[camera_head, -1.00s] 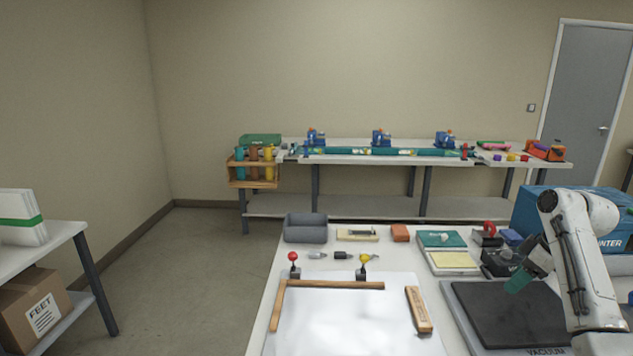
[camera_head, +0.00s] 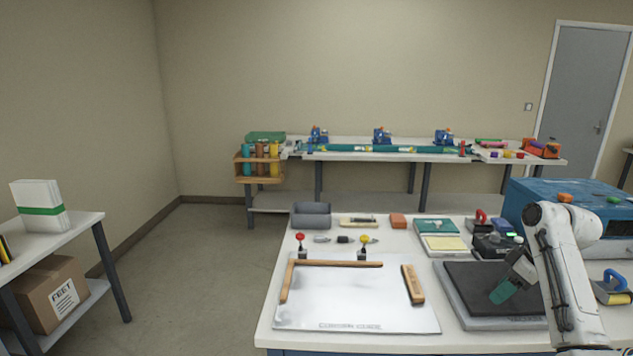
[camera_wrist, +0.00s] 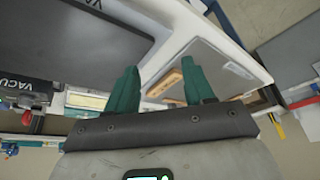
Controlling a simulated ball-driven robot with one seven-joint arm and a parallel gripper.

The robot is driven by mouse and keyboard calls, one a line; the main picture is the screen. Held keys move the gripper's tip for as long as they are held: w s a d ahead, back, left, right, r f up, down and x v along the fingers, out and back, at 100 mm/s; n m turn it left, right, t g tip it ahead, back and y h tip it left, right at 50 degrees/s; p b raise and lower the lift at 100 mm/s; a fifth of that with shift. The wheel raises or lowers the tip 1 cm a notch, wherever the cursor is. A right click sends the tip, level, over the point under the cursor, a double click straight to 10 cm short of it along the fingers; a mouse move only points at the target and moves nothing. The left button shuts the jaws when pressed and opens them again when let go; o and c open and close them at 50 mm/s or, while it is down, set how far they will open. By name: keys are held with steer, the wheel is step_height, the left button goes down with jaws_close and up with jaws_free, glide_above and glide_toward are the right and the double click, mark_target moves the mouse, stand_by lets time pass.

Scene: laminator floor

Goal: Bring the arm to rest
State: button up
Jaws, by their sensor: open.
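My gripper (camera_head: 502,291) hangs over the dark pad of the vacuum plate (camera_head: 468,318) at the right of the near table, tilted down and to the left. In the wrist view its two green fingers (camera_wrist: 160,90) stand apart with nothing between them. The white sheet board (camera_head: 350,312) with wooden bars (camera_head: 345,263) lies left of the plate and shows beyond the fingers in the wrist view. Whether the fingertips touch the pad cannot be told.
A blue machine (camera_head: 560,200) stands behind my arm at the right. A blue-handled tool (camera_head: 612,287) lies right of my arm. Small boxes and a grey bin (camera_head: 311,214) line the table's back edge. Open floor (camera_head: 200,260) lies left, before a shelf with a carton (camera_head: 50,295).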

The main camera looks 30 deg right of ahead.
steer(key=s+a+f, duration=0.1)
steer(key=a+f, duration=0.5)
steer(key=a, duration=0.3)
steer(key=a+f+m+g, duration=0.1)
steer(key=a+f, duration=0.4)
steer(key=a, duration=0.5)
steer(key=s+a+f, duration=0.1)
steer(key=a+f, duration=0.5)
steer(key=a, duration=0.3)
steer(key=s+a+f, duration=0.1)
steer(key=s+a, duration=0.2)
steer(key=s, duration=0.4)
steer(key=s+a+f+m+g+h, duration=0.1)
steer(key=s+a, duration=0.3)
steer(key=s, duration=0.3)
steer(key=s+a+f+m+g, duration=0.1)
steer(key=s+a, duration=0.3)
steer(key=s, duration=0.3)
